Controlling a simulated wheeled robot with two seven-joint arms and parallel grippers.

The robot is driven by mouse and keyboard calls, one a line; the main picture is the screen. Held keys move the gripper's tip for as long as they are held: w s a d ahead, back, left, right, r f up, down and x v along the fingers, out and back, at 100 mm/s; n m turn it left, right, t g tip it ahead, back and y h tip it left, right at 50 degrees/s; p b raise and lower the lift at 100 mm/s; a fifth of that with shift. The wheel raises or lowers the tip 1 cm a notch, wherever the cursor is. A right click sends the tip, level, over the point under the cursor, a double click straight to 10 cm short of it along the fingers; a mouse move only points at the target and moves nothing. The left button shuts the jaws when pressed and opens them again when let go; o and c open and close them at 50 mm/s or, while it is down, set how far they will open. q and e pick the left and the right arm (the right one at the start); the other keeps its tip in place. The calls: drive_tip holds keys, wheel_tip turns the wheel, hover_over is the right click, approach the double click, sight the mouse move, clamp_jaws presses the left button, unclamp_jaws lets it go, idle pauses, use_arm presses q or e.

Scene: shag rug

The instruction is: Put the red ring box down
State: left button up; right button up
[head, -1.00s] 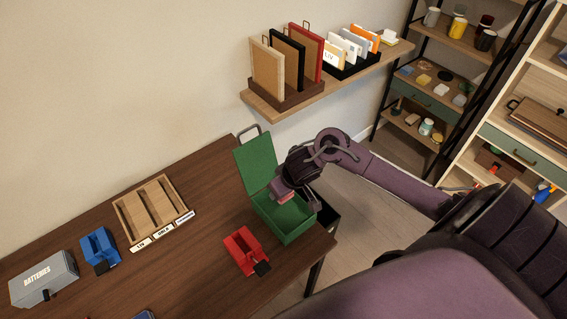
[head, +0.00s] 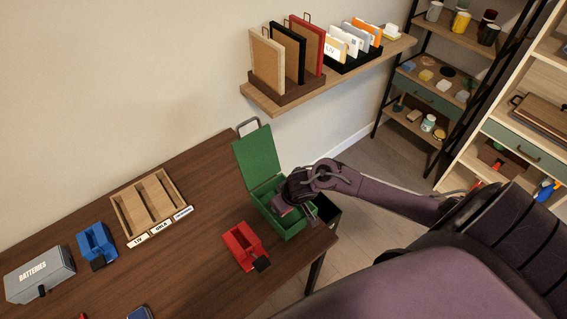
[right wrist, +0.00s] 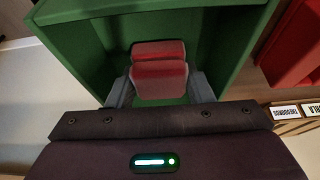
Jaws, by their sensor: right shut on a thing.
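The red ring box (right wrist: 158,72) is between the two grey fingers of my right gripper (right wrist: 159,90), which is shut on it. In the right wrist view it is over the inside of the open green box (right wrist: 85,62), whose walls surround it. I cannot tell whether it touches the floor of the box. In the head view my right gripper (head: 284,208) reaches down into the green box (head: 294,232) at the right end of the table; the ring box is mostly hidden there. My left gripper is not in view.
The green box's lid (head: 257,158) stands open at the back. An open red box (head: 240,244) sits just in front on the table (head: 190,255). A wooden tray (head: 150,205), a blue box (head: 95,243) and a grey batteries box (head: 40,275) lie farther left. A wall shelf (head: 275,106) is above.

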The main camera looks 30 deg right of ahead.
drive_tip(key=shift+f, duration=0.1)
drive_tip(key=o, duration=1)
drive_tip(key=shift+r, duration=0.3)
drive_tip(key=p+v, duration=0.2)
drive_tip(key=v, duration=0.9)
drive_tip(key=shift+s+r, duration=0.2)
drive_tip(key=shift+r, duration=0.15)
drive_tip(key=shift+f, duration=0.1)
